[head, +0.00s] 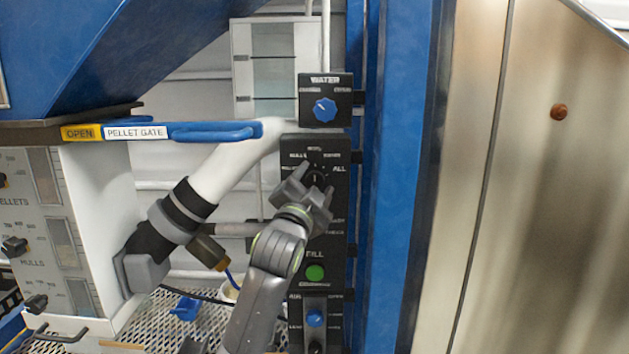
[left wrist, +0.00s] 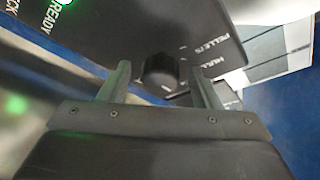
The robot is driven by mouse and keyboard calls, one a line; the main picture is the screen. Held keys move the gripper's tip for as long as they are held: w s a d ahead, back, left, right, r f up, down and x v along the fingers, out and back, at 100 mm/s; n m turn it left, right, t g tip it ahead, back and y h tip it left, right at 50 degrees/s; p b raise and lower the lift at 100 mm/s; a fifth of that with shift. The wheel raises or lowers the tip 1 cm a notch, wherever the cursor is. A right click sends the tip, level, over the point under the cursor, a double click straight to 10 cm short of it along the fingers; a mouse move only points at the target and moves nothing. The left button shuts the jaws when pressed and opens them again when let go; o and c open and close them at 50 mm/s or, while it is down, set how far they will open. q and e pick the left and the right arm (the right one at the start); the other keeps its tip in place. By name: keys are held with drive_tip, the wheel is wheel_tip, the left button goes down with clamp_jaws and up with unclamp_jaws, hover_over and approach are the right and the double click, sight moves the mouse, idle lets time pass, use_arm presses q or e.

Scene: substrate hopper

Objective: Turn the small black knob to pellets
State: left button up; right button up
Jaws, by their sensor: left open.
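The small black knob (head: 316,175) sits on the upper part of a black control panel (head: 337,208), with white labels in an arc around it. In the left wrist view the knob (left wrist: 160,72) shows dark and round, with the PELLETS label (left wrist: 215,48) to its right and HULLS below that. I cannot tell where its pointer stands. My left gripper (head: 318,180) is in front of the knob and partly covers it. In the left wrist view the open fingers (left wrist: 162,85) stand either side of the knob, with gaps visible. My right gripper is not in view.
A blue knob (head: 325,110) is on the WATER box above. A green button (head: 315,273) and another blue knob (head: 314,318) are below. A blue pellet gate handle (head: 215,131) and a white pipe (head: 222,175) lie left. A blue post (head: 397,200) stands right.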

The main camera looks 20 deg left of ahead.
use_arm(q)
drive_tip(key=shift+w, duration=0.2)
drive_tip(key=c, duration=1)
